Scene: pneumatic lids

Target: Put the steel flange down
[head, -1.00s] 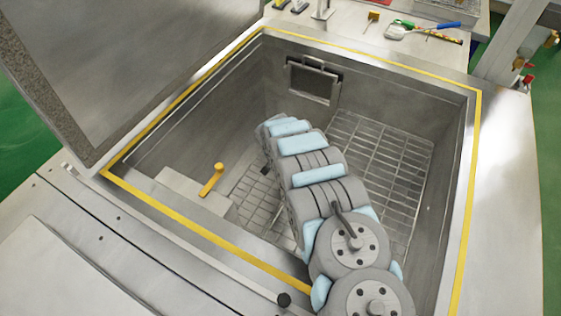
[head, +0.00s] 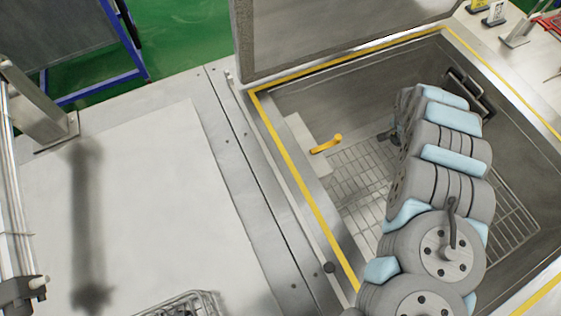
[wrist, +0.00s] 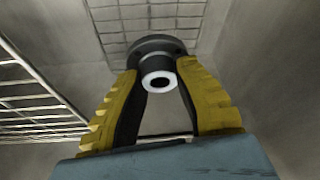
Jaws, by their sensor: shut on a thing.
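The steel flange, a dark round disc with a pale ring-ended hub, shows in the wrist view (wrist: 158,62). My gripper (wrist: 158,78) is shut on it, with a yellow finger on each side of the hub. The flange is above a mesh floor inside an open steel tank, whose yellow-lined rim shows in the head view (head: 300,187). How far it is above the mesh I cannot tell. In the head view my own arm reaches down into the tank and mostly hides the gripper and flange.
The raised lid (head: 330,40) stands at the tank's back edge. A yellow handle (head: 326,145) sits at the tank's left inner side. The wire grate (head: 365,180) lies at the tank bottom. A wide, bare pale worktop (head: 150,200) is left of the tank, with a wire basket (head: 180,304) at its front.

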